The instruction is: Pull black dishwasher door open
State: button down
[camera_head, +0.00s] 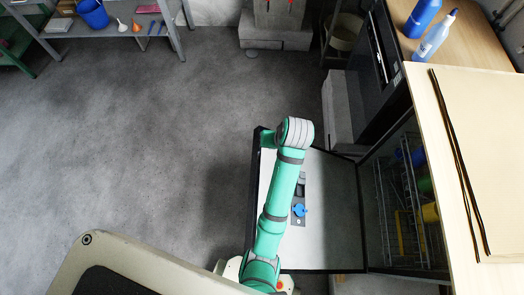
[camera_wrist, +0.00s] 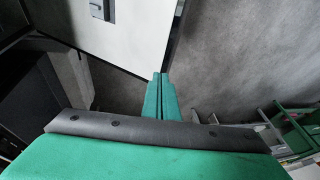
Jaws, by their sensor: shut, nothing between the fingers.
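The black dishwasher door (camera_head: 334,208) is folded down, with its pale inner face up and its black outer edge to the left. A detergent dispenser with a blue part (camera_head: 299,211) sits on that face. The open dishwasher cavity (camera_head: 370,215) is to the right, with wire racks inside. My arm reaches over the door in the head view; my fingertips are not clear there. In the wrist view, my gripper (camera_wrist: 160,78) is shut and empty. Its fingertips appear close to the edge of the door (camera_wrist: 115,35); I cannot tell whether they touch.
A wooden counter (camera_head: 445,160) stands above the dishwasher, with a brown board and blue and clear bottles on it. A black oven-like appliance (camera_head: 378,60) is further back. A grey shelf (camera_head: 110,28) stands at the far left. The grey floor (camera_head: 140,150) left of the door is clear.

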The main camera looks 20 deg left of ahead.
send_over(260, 153)
jog(key=d, duration=0.2)
jog(key=f, duration=1.1)
jog(key=shift+s+f, duration=0.15)
jog(key=shift+s, duration=0.15)
jog(key=shift+s+a+f, duration=0.1)
jog(key=shift+a+f, duration=0.35)
jog(key=shift+f, duration=0.2)
